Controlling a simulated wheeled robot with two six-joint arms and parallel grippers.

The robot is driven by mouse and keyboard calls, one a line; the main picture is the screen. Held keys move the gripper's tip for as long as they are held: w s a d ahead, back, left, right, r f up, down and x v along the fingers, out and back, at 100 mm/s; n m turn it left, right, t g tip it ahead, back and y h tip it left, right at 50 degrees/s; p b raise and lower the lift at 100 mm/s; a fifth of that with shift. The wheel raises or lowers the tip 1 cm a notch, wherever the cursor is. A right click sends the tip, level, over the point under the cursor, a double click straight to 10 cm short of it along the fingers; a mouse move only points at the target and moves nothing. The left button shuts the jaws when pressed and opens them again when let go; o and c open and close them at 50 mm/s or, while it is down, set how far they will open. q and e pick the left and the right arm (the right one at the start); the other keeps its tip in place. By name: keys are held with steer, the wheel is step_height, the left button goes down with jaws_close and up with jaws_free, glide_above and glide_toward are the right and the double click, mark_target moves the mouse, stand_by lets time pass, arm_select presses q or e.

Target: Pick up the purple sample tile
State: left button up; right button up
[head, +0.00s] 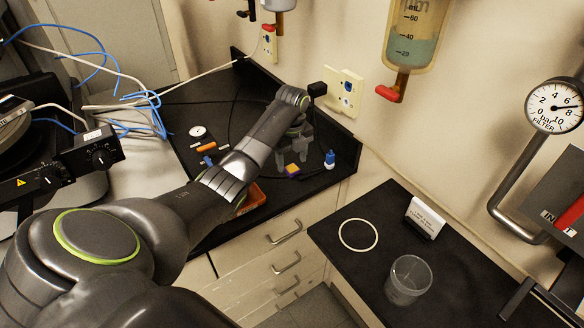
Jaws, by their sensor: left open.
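My left gripper (294,158) reaches over the bench from the left and points down. Its jaws are open, with the fingertips just above and behind the piece in the picture. I cannot tell whether they touch it. My right gripper is not in view.
A small blue-capped bottle (329,159) stands right of the gripper. A white disc (197,131) and an orange item (206,147) lie to the left. An orange tray (253,198) is partly hidden by my arm. The right counter holds a clear beaker (409,280) and white ring (343,243).

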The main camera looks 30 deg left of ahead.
mark_target(292, 168)
arm_select(q)
step_height(292, 168, down, 2)
steer(key=shift+f, duration=0.3)
steer(key=shift+r, duration=0.1)
steer(key=c, duration=1.1)
steer(key=shift+o, duration=0.2)
step_height(292, 168, up, 8)
steer(key=shift+f+b, duration=0.1)
steer(key=shift+b, duration=0.8)
step_height(292, 168, up, 2)
steer(key=shift+r+p, duration=0.1)
steer(key=shift+p, duration=0.5)
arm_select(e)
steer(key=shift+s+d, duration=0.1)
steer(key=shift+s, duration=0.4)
